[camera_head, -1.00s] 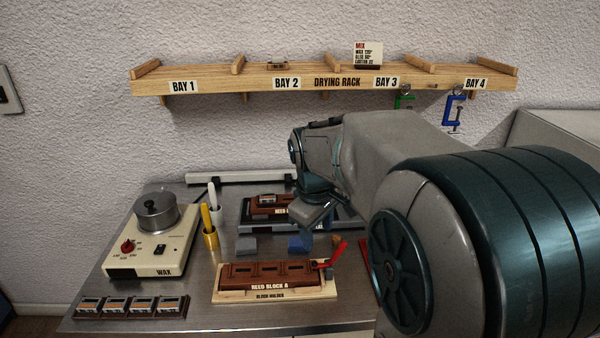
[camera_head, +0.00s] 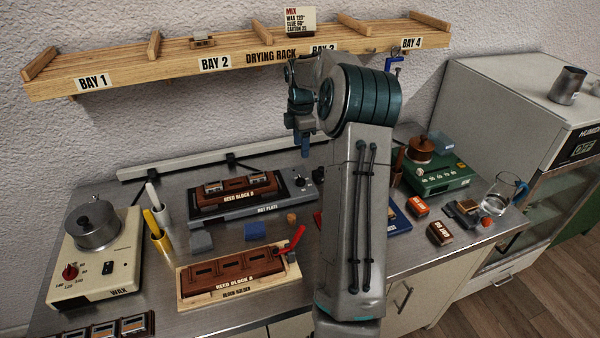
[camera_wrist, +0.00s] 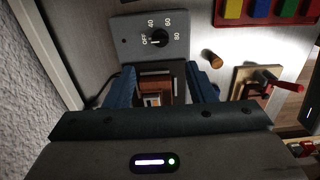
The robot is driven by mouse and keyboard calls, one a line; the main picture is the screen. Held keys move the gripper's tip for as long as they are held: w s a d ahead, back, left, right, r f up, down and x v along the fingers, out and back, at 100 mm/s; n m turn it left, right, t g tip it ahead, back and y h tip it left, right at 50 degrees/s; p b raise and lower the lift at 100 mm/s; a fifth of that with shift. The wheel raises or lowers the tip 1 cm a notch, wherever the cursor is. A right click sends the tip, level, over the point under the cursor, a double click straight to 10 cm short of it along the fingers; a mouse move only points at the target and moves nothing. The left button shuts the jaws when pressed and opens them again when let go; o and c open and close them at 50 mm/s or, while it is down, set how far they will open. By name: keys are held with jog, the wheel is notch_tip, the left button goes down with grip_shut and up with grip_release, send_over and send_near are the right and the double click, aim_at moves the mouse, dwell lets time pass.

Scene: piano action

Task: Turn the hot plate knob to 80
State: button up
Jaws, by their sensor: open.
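The grey hot plate (camera_head: 262,211) lies at the back of the steel bench, with a reed block (camera_head: 237,195) on top. Its black knob (camera_head: 298,182) is at the right end of the plate. In the wrist view the knob (camera_wrist: 159,38) sits on the panel, with OFF, 40, 60 and 80 around it. Its pale pointer mark seems to lie toward OFF, but it is small. My gripper (camera_head: 304,147) hangs above and apart from the knob end. In the wrist view my open gripper (camera_wrist: 160,73) has its blue fingers apart, with nothing held between them.
The drying rack (camera_head: 130,80) is on the wall behind. A block holder (camera_head: 240,290) with a red lever stands in front of the hot plate. A cork (camera_head: 291,217) lies close by. The wax heater (camera_head: 95,262) is at left, a green device (camera_head: 437,177) at right.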

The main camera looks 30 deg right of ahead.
aim_at(300, 177)
notch_tip(300, 177, down, 12)
jog(key=shift+a+f+p, duration=0.1)
jog(key=shift+f+p, duration=0.1)
jog(key=shift+p, duration=0.8)
jog(key=c, duration=1)
